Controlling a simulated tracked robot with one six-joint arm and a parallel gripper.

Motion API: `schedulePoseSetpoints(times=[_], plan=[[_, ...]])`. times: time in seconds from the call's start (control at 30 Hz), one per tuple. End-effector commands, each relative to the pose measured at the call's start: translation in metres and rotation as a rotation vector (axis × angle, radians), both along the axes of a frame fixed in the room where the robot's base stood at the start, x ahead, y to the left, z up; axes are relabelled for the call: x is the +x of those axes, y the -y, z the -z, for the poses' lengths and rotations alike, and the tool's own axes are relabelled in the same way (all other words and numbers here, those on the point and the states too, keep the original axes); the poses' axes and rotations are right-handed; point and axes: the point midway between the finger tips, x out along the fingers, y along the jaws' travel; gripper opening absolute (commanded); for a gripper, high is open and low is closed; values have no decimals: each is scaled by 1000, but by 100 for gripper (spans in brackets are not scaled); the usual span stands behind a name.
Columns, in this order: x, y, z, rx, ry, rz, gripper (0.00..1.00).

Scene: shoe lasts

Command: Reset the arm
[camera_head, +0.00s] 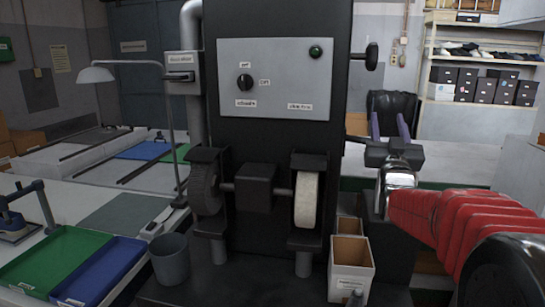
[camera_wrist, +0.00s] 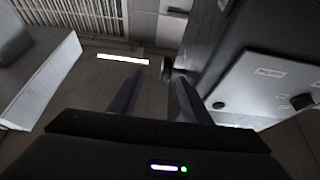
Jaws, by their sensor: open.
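My gripper (camera_head: 388,122) is at the end of my red-sleeved arm, right of the black grinding machine in the head view. Its two fingers point up, stand apart and have nothing between them. In the wrist view the gripper (camera_wrist: 160,82) also shows as two dark fingers spread apart and empty. The machine's grey control panel (camera_head: 276,79) faces me in the head view. Its panel also shows tilted at the right of the wrist view (camera_wrist: 262,85).
The machine carries a dark wheel (camera_head: 205,188) and a pale wheel (camera_head: 306,199). An open box (camera_head: 351,268) stands below my arm. A green tray (camera_head: 58,258), a blue tray (camera_head: 98,275) and a grey bin (camera_head: 170,258) are at left. Shoe shelves (camera_head: 485,60) stand behind.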

Motion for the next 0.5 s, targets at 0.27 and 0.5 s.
schedulePoseSetpoints(times=[0.27,0.5], plan=[[6,1,91,70,-337,1,44],[-24,-13,163,127,-635,-9,44]])
